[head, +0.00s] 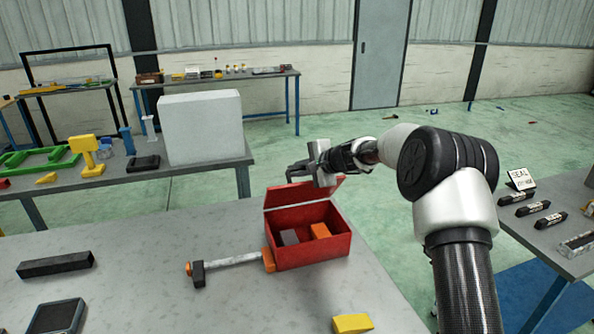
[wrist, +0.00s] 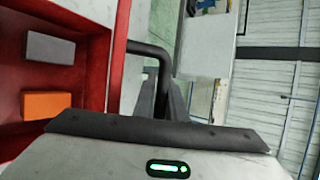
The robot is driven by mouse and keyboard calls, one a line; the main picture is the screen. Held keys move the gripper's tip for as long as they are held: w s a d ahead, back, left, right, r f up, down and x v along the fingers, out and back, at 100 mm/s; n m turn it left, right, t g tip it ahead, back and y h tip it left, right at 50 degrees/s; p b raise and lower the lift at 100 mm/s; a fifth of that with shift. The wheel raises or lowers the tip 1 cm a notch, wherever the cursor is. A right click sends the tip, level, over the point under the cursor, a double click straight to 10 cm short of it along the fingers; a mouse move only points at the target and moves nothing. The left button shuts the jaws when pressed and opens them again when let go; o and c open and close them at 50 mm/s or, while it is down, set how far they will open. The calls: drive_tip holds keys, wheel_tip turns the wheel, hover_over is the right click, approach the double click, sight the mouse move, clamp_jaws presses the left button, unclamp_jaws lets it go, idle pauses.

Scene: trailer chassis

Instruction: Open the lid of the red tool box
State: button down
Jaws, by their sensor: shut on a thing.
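The red tool box (head: 312,250) stands on the near grey table. Its red lid (head: 300,193) is raised, tilted up along the back of the box. Inside lie an orange block (head: 320,230) and a grey block (head: 289,237); the wrist view also shows the orange block (wrist: 47,105) and the grey block (wrist: 50,47). My gripper (head: 297,170) is at the top of the lid. In the wrist view its fingers (wrist: 163,98) are shut on the lid's black handle (wrist: 148,48), beside the red lid edge (wrist: 120,60). The finger contact is partly hidden.
A yellow block (head: 352,323), a dark bar (head: 55,264) and a dark tray (head: 58,317) lie on the same table. A large pale box (head: 202,126) stands on the table behind.

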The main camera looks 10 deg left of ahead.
drive_tip(key=shift+s+f, duration=0.2)
drive_tip(key=shift+f, duration=0.4)
drive_tip(key=c, duration=2.1)
unclamp_jaws()
drive_tip(key=shift+w, duration=0.2)
drive_tip(key=shift+r, duration=0.1)
drive_tip(key=shift+r, duration=0.1)
drive_tip(key=b+v, duration=0.2)
drive_tip(key=v, duration=1.5)
drive_tip(key=shift+r+b, duration=0.3)
drive_tip(key=shift+c, duration=0.4)
